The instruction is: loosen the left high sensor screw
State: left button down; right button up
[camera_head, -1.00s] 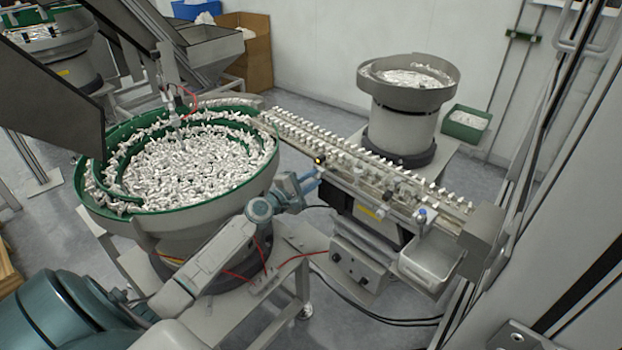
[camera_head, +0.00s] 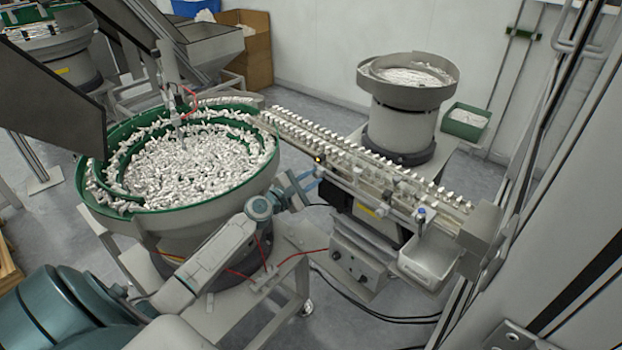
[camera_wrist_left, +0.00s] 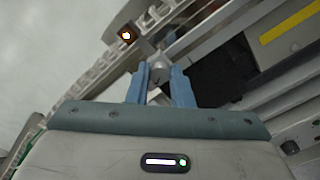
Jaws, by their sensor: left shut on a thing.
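My left gripper (camera_head: 318,176) is at the near side of the feed rail, just below a small sensor (camera_head: 318,160) with an orange light. In the left wrist view the blue fingers (camera_wrist_left: 158,76) are closed around a small grey metal screw head (camera_wrist_left: 159,70), which they partly hide. In the head view the screw is too small to make out. My right gripper is not in view.
The feed rail (camera_head: 372,160) with white caps runs from the large green-lined bowl (camera_head: 88,190) to the right. A control box (camera_head: 358,262) and a grey bin (camera_head: 428,258) sit below it. Red hoses cross near my left forearm.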

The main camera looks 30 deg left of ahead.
pick_arm(q)
jog(key=c, duration=1.3)
grip_release()
jog(key=shift+s, duration=0.1)
jog(key=s+b, duration=0.1)
jog(key=s, duration=0.2)
jog(key=s+a+b, duration=0.1)
jog(key=s+b, duration=0.1)
jog(key=s, duration=0.2)
jog(key=s+a+b, duration=0.1)
jog(key=s, duration=0.2)
jog(key=shift+s+f+b, duration=0.1)
jog(key=shift+s+b, duration=0.1)
jog(key=shift+b, duration=0.1)
